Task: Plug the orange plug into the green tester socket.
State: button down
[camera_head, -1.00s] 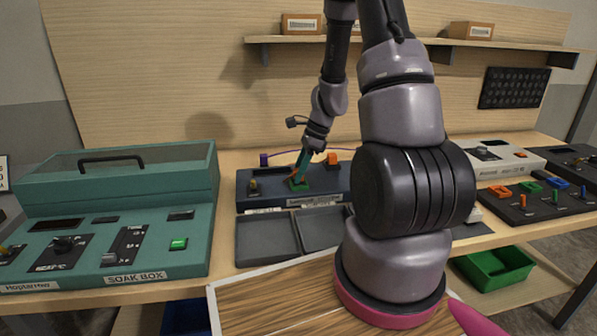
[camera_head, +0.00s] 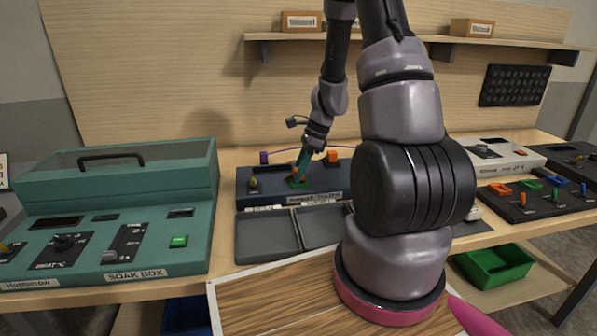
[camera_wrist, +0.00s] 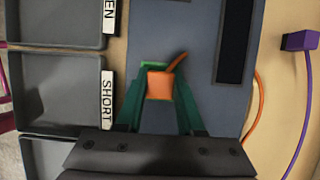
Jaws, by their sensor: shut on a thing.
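The orange plug (camera_wrist: 160,85) is held between the two teal fingers of my gripper (camera_wrist: 160,104) in the wrist view. My gripper (camera_head: 299,178) is shut on it and points down at the tester in the head view. The green tester socket (camera_head: 297,184) is at the fingertips; its green edge (camera_wrist: 152,66) shows beside the plug in the wrist view. The plug lines up over the socket, but I cannot tell how deep it sits. The dark blue tester (camera_head: 328,183) stands on the bench. The plug is mostly hidden by the fingers in the head view.
A purple plug (camera_wrist: 300,40) with its cable lies beside the tester. An orange cable (camera_wrist: 256,105) runs nearby. Grey trays (camera_head: 266,237) lie in front of the tester, labelled SHORT in the wrist view. The teal soak box (camera_head: 150,235) stands at left.

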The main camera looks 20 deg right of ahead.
jog(key=shift+f, duration=0.1)
dwell(0.3)
jog(key=shift+c, duration=2.2)
grip_release()
jog(key=shift+s, duration=0.1)
jog(key=shift+f, duration=0.1)
jog(key=shift+c, duration=0.7)
jog(key=shift+o, duration=1.1)
jog(key=shift+r, duration=3.6)
